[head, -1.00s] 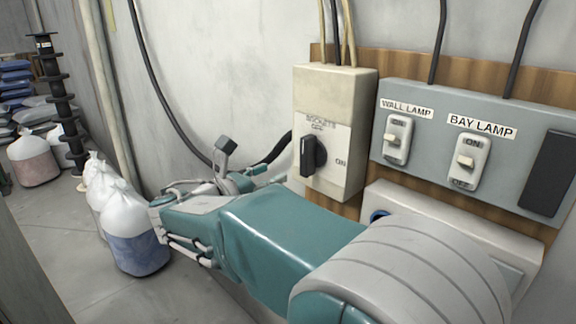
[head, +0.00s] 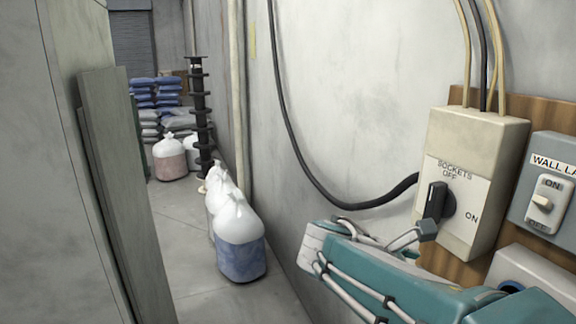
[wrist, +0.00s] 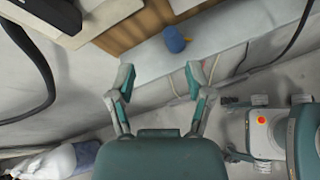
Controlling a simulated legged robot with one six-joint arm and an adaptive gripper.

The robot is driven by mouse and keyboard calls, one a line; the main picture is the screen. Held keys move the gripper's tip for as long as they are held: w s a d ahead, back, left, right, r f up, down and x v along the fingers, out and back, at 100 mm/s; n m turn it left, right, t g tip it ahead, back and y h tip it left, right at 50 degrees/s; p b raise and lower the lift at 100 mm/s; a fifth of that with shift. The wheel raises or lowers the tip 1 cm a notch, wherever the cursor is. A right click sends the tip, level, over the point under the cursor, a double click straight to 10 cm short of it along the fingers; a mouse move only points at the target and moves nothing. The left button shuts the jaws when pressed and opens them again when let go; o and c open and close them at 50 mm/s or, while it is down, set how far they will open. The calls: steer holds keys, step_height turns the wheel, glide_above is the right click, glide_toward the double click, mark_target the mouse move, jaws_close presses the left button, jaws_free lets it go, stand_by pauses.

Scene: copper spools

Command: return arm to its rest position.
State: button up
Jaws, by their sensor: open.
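My teal arm lies at the lower right in the head view, in front of the wall with the switches. Beyond the fingers is a pale box with a blue round fitting (wrist: 174,40), apart from the fingers.
A sockets switch box (head: 470,165) and a lamp panel (head: 545,165) are on the right wall. White bags (head: 240,240) stand along that wall. A grey-green board (head: 120,190) leans at the left. Open floor (head: 190,260) runs between them.

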steer(key=s+a+f+m+t+y, duration=0.1)
steer(key=s+a+f+m+y, duration=0.2)
steer(key=s+m+y, duration=0.3)
steer(key=s+a+f+m+t+y, duration=0.1)
steer(key=s+a+f+m+y, duration=0.3)
steer(key=s+f+m+y, duration=0.2)
steer(key=s+m, duration=0.2)
steer(key=m, duration=0.2)
steer(key=shift+a+m, duration=0.3)
